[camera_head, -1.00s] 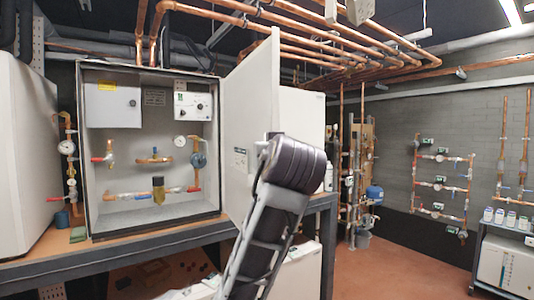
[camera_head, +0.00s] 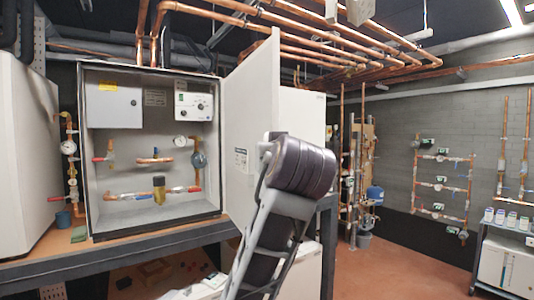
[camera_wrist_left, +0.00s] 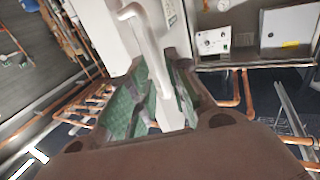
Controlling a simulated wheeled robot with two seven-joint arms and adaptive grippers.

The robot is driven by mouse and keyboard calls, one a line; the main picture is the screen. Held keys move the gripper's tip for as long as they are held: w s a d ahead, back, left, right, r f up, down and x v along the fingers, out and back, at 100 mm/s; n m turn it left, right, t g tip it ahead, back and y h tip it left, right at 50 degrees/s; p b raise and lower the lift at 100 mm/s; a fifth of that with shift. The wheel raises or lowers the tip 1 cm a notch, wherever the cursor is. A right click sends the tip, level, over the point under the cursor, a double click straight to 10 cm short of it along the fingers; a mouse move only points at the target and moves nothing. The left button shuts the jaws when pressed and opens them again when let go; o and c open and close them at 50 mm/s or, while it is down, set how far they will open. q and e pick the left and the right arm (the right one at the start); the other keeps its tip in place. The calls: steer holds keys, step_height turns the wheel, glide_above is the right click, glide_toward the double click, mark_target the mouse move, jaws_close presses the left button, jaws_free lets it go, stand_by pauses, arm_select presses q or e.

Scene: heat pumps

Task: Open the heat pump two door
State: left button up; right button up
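The heat pump two cabinet (camera_head: 150,228) stands on a bench at the left, its front uncovered. Its white door (camera_head: 250,110) is swung out wide at the cabinet's right side. My left arm rises in front of the door's lower right part and hides its gripper in the head view. In the left wrist view, my left gripper (camera_wrist_left: 158,62) has green-padded fingers spread on either side of the door's white handle (camera_wrist_left: 147,40). The handle runs down between them; firm contact cannot be seen. My right gripper is not in view.
Inside the cabinet are a control box (camera_head: 194,106), gauges and valves. Another white unit (camera_head: 20,140) stands close on the left. Copper pipes (camera_head: 350,45) run overhead. Open floor (camera_head: 400,265) lies to the right, before the wall piping.

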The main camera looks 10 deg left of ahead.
arm_select(q)
steer(key=v, duration=0.9)
steer(key=shift+s+d, duration=0.2)
steer(key=shift+s, duration=0.15)
